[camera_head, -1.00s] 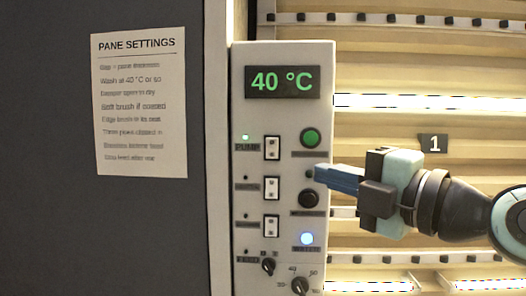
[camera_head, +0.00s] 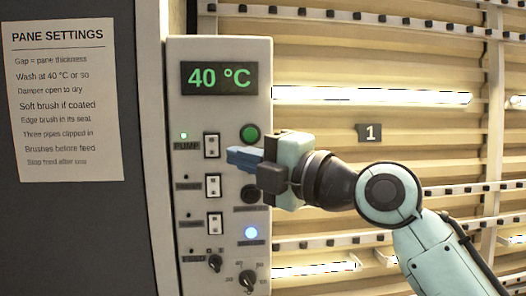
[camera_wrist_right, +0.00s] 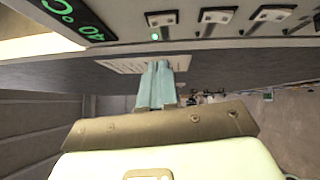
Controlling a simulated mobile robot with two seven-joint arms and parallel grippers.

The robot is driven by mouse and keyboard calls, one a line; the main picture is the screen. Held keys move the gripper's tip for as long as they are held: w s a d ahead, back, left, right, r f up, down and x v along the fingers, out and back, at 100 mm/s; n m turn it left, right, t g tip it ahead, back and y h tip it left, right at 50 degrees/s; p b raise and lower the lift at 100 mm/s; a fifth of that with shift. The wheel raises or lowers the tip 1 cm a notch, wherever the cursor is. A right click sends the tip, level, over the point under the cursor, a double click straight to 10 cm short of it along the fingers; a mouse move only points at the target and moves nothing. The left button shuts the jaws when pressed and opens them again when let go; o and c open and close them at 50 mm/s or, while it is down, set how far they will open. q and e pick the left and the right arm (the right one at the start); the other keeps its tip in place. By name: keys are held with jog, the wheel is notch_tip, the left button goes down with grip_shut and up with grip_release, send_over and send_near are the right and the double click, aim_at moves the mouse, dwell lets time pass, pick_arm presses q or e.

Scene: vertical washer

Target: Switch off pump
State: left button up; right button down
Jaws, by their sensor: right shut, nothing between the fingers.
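The pump switch (camera_head: 212,146) is a white rocker on the grey control panel (camera_head: 180,60), beside the label PUMP. The small green lamp (camera_head: 184,135) above that label is lit. My right gripper (camera_head: 232,156) is shut and empty, its blue fingertips just right of and slightly below the pump switch. I cannot tell whether they touch the panel. In the right wrist view, the shut fingers (camera_wrist_right: 157,70) lie below the row of switches, and the pump switch (camera_wrist_right: 161,18) is above them beside the green lamp. My left gripper is not in view.
More rockers (camera_head: 213,186) sit below the pump switch. A green button (camera_head: 249,134), a lit blue-white button (camera_head: 251,232) and two knobs (camera_head: 215,262) are also on the panel. The display (camera_head: 219,78) reads 40 °C. A settings sheet (camera_head: 65,100) hangs at left.

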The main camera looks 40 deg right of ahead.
aim_at(209, 141)
jog(key=w, duration=0.2)
jog(key=w+p, duration=0.1)
jog(key=w, duration=0.1)
jog(key=w+r+p, duration=0.1)
jog(key=w, duration=0.1)
jog(key=shift+w+d, duration=0.15)
jog(key=shift+w, duration=0.05)
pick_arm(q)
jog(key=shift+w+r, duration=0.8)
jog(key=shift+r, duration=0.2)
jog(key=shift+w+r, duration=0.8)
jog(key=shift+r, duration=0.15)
pick_arm(e)
jog(key=shift+w+d, duration=0.45)
jog(key=shift+w, duration=0.1)
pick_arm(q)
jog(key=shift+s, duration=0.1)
pick_arm(e)
jog(key=shift+s, duration=0.1)
